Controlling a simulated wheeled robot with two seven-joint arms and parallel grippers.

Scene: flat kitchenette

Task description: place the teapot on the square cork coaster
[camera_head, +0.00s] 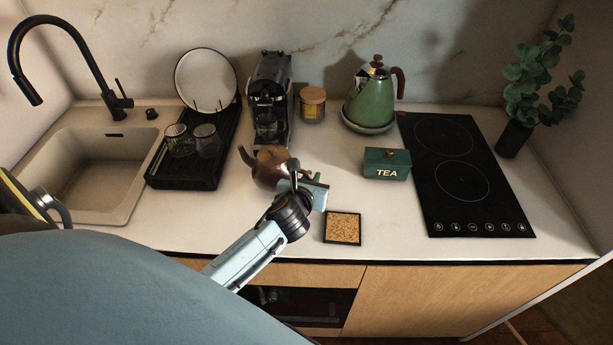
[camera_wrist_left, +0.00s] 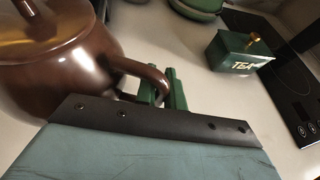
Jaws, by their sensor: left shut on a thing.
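The brown teapot (camera_head: 268,166) is on or just above the white counter, left of and behind the coaster; I cannot tell whether it touches the counter. My left gripper (camera_head: 307,184) is shut on its handle, at the teapot's right side, and hides part of the handle. In the left wrist view the teapot (camera_wrist_left: 60,62) fills the upper left, and the green fingers (camera_wrist_left: 166,88) close around the handle. The square cork coaster (camera_head: 342,228) with a dark rim lies empty near the counter's front edge. My right gripper is not in view.
A green tea box (camera_head: 387,164) stands right of the teapot, beside the black hob (camera_head: 462,180). A coffee machine (camera_head: 270,95), a jar (camera_head: 312,106) and a green kettle (camera_head: 372,98) stand behind. A dish rack (camera_head: 187,180) is at left. Counter around the coaster is clear.

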